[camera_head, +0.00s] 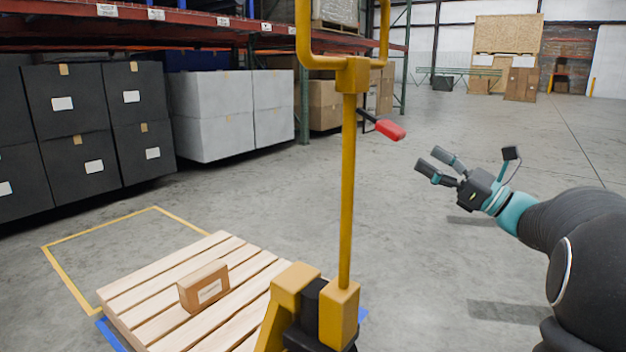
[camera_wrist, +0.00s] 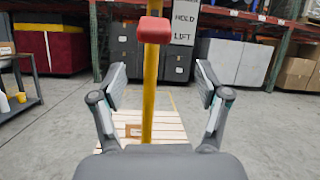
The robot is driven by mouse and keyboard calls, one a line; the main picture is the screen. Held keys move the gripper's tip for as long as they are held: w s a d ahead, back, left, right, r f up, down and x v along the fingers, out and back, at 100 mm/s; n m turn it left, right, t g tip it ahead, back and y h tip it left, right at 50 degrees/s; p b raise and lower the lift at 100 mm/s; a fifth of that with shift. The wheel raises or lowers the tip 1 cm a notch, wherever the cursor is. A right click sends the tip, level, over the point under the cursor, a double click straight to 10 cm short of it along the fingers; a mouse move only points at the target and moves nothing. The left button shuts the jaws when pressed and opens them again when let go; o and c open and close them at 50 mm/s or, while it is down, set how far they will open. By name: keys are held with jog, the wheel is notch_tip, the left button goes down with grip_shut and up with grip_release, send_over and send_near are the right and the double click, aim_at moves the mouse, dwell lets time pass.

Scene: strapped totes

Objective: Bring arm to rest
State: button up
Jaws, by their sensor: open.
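My gripper (camera_head: 437,166) is open and empty at the right of the head view, held in the air to the right of the yellow pallet jack handle (camera_head: 347,190). Its two fingers also show spread apart in the wrist view (camera_wrist: 160,90). A red lever grip (camera_head: 390,130) sticks out from the handle toward my gripper. In the wrist view the red grip (camera_wrist: 156,30) lies ahead, above and between the fingers, apart from them. My arm (camera_head: 575,225) reaches in from the right edge.
A wooden pallet (camera_head: 240,318) carrying a small cardboard box (camera_head: 203,286) stands at the jack. Yellow floor tape (camera_head: 68,278) outlines a bare patch. Dark totes (camera_head: 72,100) and grey boxes (camera_head: 210,115) line the rack. A cart (camera_wrist: 18,95) stands left in the wrist view. Floor at right is clear.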

notch_tip(320, 180, down, 12)
jog(key=a+n+g+h, duration=0.3)
jog(key=h, duration=0.1)
jog(key=s+a+f+n+g+h+p, duration=0.1)
jog(key=s+a+f+n+g+h, duration=0.15)
jog(key=s+f+n, duration=0.2)
jog(key=s+a+f+n+g+h+p, duration=0.1)
jog(key=s+a+f+n+g+h, duration=0.15)
jog(key=s+f, duration=0.3)
jog(key=s+n+g+h+p, duration=0.35)
jog(key=s+n+h, duration=0.35)
jog(key=s+n, duration=0.5)
jog(key=s+a+r+n+t+h+p, duration=0.1)
jog(key=s+a+r+n+t+p, duration=0.1)
jog(key=s+r, duration=0.4)
jog(key=shift+s+a+n+p, duration=0.4)
jog(key=shift+s+a+p, duration=0.55)
jog(key=shift+s, duration=0.2)
jog(key=shift+r+t, duration=0.1)
jog(key=shift+t, duration=0.15)
